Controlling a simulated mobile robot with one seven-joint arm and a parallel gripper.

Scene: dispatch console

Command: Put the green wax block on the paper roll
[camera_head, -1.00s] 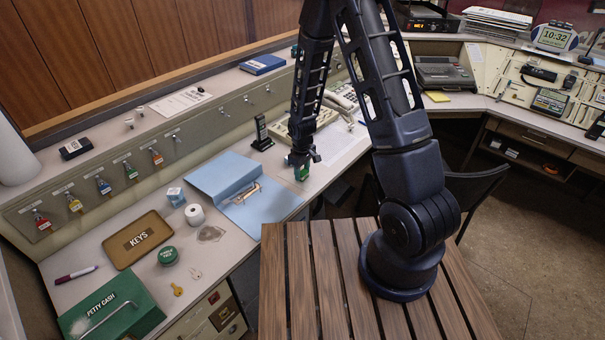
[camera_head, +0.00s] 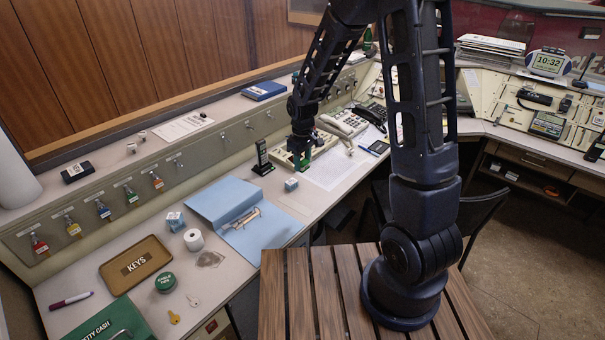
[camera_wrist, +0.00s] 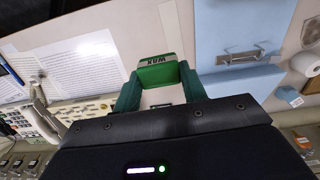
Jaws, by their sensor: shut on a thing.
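The green wax block (camera_wrist: 158,72) is between the fingers of my gripper (camera_wrist: 158,80) in the wrist view, its WAX label upside down there. In the head view, my gripper (camera_head: 301,158) is shut on the wax block (camera_head: 302,164) above the desk, right of the blue folder. The white paper roll (camera_head: 193,240) stands on the desk left of the folder, well apart from my gripper. The roll also shows at the right of the wrist view (camera_wrist: 305,63).
The blue folder (camera_head: 270,232) with a metal clip lies between gripper and roll. Small blue boxes (camera_head: 175,222) (camera_head: 291,184) stand behind the roll and below my gripper. A black handset (camera_head: 262,158) stands upright nearby. A key tray (camera_head: 112,272) and green tin (camera_head: 165,282) lie front left.

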